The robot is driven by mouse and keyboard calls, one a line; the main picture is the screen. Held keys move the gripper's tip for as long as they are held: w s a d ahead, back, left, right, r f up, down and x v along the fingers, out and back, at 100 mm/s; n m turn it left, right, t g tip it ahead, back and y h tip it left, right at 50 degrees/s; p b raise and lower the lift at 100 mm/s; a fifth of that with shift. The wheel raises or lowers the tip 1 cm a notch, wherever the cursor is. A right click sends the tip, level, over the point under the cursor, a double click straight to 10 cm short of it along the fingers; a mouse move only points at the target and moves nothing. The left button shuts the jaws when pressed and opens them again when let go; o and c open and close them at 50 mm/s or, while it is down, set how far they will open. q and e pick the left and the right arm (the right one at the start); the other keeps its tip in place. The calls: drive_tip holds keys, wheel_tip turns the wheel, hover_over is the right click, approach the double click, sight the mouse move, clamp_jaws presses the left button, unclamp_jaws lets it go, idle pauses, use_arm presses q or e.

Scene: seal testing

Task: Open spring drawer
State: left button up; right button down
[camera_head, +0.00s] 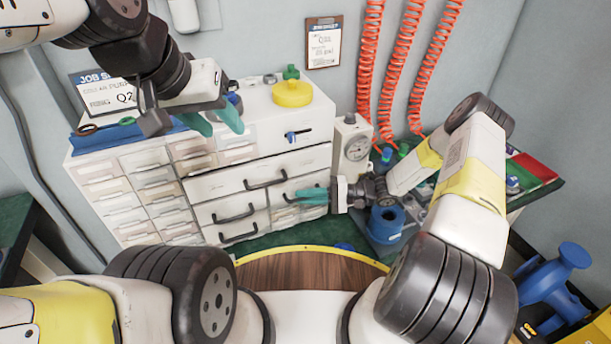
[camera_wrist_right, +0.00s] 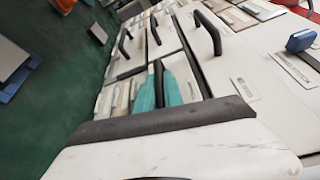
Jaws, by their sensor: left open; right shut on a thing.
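The white drawer cabinet (camera_head: 310,162) has black bar handles on its larger front drawers. My right gripper (camera_head: 303,194) reaches in from the right to the small drawer on the right side of the front. Its teal fingers are shut on that drawer's black handle (camera_wrist_right: 158,78), which shows between them in the right wrist view. I cannot tell whether this drawer is pulled out. Labels naming the spring drawer cannot be read. My left gripper (camera_head: 222,122) is open and empty above the cabinet's left top.
A yellow weight-like object with a green top (camera_head: 292,91) stands on the cabinet. A gauge box (camera_head: 352,145) and a blue spool (camera_head: 386,223) stand right of it, close to my right arm. A round wooden surface (camera_head: 310,270) lies in front. Orange coiled hoses (camera_head: 398,60) hang behind.

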idle(0.8)
drive_tip(key=s+d, duration=0.3)
drive_tip(key=s, duration=0.5)
drive_tip(key=s+d, duration=0.4)
drive_tip(key=s, duration=0.4)
drive_tip(key=shift+s, duration=0.35)
drive_tip(key=c, duration=1.5)
unclamp_jaws()
drive_tip(key=d, duration=0.7)
drive_tip(key=shift+d+r, duration=0.3)
drive_tip(key=shift+d, duration=0.05)
